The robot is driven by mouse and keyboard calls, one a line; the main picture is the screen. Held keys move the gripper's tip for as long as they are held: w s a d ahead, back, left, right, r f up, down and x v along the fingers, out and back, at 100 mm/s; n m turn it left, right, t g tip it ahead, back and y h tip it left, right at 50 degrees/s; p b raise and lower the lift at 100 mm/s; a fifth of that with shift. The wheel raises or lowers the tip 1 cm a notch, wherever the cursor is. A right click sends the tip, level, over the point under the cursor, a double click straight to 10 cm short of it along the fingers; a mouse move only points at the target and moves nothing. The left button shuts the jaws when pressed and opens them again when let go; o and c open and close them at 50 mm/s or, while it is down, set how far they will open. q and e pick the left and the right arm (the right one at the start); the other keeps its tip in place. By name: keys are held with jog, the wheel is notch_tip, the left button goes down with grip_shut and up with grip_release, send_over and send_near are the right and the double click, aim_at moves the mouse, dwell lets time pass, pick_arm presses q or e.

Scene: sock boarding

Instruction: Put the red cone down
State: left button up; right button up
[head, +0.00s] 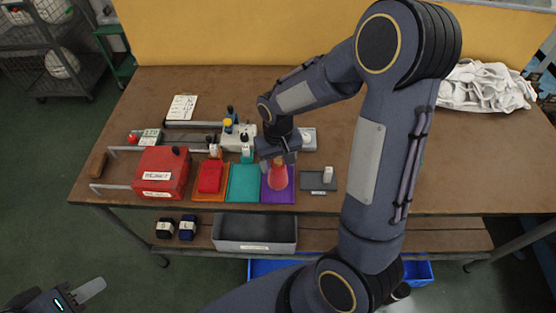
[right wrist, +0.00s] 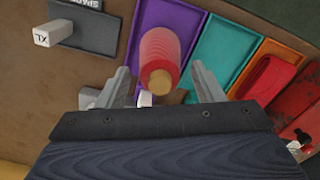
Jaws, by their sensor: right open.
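My right gripper (right wrist: 160,82) is open around the cone, with a gap to each finger. In the head view it is just above and behind the cone (head: 278,160). My left gripper (head: 80,294) is at the bottom left, off the table, and its jaws are hard to make out.
Beside the purple tray are a teal tray (head: 243,184) and an orange tray with a red folded piece (head: 210,177). A red box (head: 160,174) stands left of these. A grey tray with a white block (head: 318,182) is on the right. White cloth (head: 484,86) lies at the back right.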

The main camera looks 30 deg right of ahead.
notch_tip(320, 180, up, 12)
jog(key=s+a+r+t+y, duration=0.1)
jog(key=s+a+t+y, duration=0.1)
jog(key=s, duration=0.6)
jog(key=s+a+r+t+y, duration=0.1)
jog(key=s+a+r+t, duration=0.1)
jog(key=s, duration=0.7)
jog(key=shift+r+t+y, duration=0.25)
jog(key=shift+t+y, duration=0.15)
jog(key=shift+t, duration=0.4)
jog(key=shift+c, duration=0.3)
dwell(0.5)
